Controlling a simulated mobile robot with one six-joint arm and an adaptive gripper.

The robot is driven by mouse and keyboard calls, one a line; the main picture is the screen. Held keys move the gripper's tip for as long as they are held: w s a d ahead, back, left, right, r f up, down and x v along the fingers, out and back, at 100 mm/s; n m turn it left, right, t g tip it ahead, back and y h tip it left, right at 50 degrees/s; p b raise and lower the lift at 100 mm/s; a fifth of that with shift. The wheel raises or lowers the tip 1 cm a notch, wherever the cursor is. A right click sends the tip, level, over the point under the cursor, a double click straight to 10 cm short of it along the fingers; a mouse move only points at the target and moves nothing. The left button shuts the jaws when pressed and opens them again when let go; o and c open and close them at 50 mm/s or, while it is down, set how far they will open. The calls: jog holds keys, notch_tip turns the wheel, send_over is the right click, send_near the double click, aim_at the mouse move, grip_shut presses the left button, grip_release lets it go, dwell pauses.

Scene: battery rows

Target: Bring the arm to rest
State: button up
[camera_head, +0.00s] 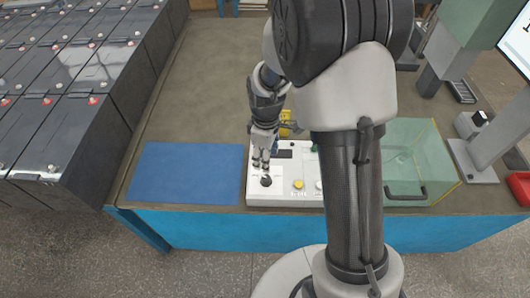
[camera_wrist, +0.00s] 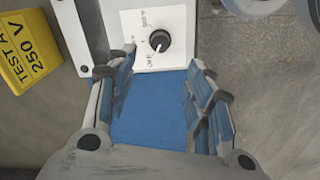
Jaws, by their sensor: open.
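My gripper (camera_head: 262,160) is over the left part of the white control box on the workbench, fingers pointing down. In the wrist view my gripper (camera_wrist: 156,80) has its two fingers spread apart, with nothing between them. The box's black rotary knob (camera_wrist: 160,41) shows beyond the fingertips, apart from them, with an OFF label beside it. The knob also shows in the head view (camera_head: 266,181) just in front of the fingers. My arm covers part of the box's right side.
A blue mat (camera_head: 187,172) lies left of the white box (camera_head: 284,199). A yellow 250 V sign (camera_wrist: 27,50) stands behind it. A clear greenish case (camera_head: 425,160) is to the right. Rows of dark batteries (camera_head: 60,130) fill the left. The bench's back left is clear.

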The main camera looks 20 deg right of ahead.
jog(key=s+r+m+t, duration=0.1)
jog(key=s+r+m, duration=0.25)
jog(key=r, duration=0.45)
jog(key=s+r+m+t, duration=0.15)
jog(key=s+r, duration=0.25)
jog(key=r, duration=0.4)
jog(key=s+r+m+t, duration=0.1)
jog(key=s+r+m, duration=0.2)
jog(key=s, duration=0.4)
jog(key=s+r+m+t, duration=0.1)
jog(key=s+r+m, duration=0.1)
jog(key=s+r, duration=0.2)
jog(key=s, duration=0.3)
jog(key=shift+m, duration=0.4)
